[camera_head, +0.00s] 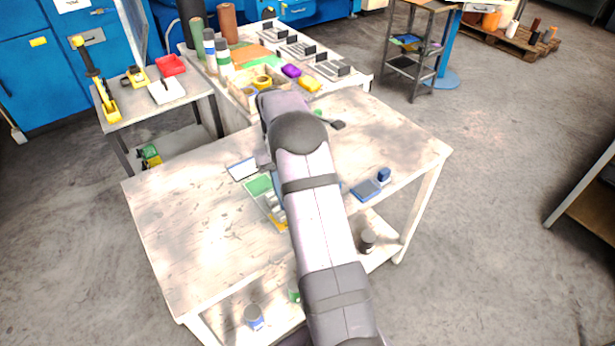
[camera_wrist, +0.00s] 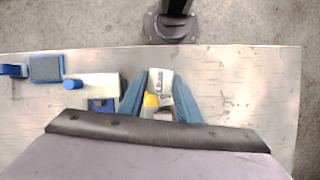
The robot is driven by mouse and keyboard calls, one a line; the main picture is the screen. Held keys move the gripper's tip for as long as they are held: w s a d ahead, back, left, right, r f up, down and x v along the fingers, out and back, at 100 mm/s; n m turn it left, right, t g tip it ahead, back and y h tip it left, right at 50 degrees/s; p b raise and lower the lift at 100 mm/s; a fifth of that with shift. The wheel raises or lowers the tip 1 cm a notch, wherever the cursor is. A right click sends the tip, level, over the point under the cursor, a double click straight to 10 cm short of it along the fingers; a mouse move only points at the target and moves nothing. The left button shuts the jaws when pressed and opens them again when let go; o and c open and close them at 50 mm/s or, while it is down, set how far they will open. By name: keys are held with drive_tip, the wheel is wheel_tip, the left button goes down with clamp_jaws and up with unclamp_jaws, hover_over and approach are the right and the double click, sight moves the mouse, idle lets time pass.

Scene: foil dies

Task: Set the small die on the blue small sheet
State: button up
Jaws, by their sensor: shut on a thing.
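My gripper (camera_wrist: 160,103) shows its two blue fingers in the wrist view, shut on a pale block. I cannot tell from its look whether the block is the small die. A pale piece with dark lettering (camera_wrist: 161,80) and a yellow patch (camera_wrist: 151,100) show between the fingers. A small dark blue piece (camera_wrist: 101,105) lies left of the fingers, partly hidden by my wrist; I cannot tell if it is the blue small sheet. In the head view my arm hides the gripper. Pale pieces (camera_head: 274,203) lie left of my arm.
A green sheet (camera_head: 259,185), a white sheet (camera_head: 242,170) and a yellow piece (camera_head: 277,224) lie left of my arm. A blue-rimmed pad (camera_head: 366,191) and a blue item (camera_head: 384,175) stand to the right. The worktable's left part (camera_head: 190,235) is clear.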

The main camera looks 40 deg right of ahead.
drive_tip(key=w+d+r+n+t+h, duration=0.2)
drive_tip(key=w+d+r+n, duration=0.1)
drive_tip(key=n, duration=0.7)
drive_tip(key=w+d+r+n+t+h, duration=0.2)
drive_tip(key=w+d+r+n+h, duration=0.1)
drive_tip(key=d+n, duration=0.4)
drive_tip(key=w+r+n, duration=0.1)
drive_tip(key=w+n, duration=0.1)
drive_tip(key=n, duration=0.1)
drive_tip(key=shift+d+t, duration=0.3)
drive_tip(key=shift+f+p, duration=1.5)
drive_tip(key=shift+f, duration=3.45)
drive_tip(key=shift+f, duration=0.15)
drive_tip(key=o, duration=0.8)
drive_tip(key=shift+o, duration=0.2)
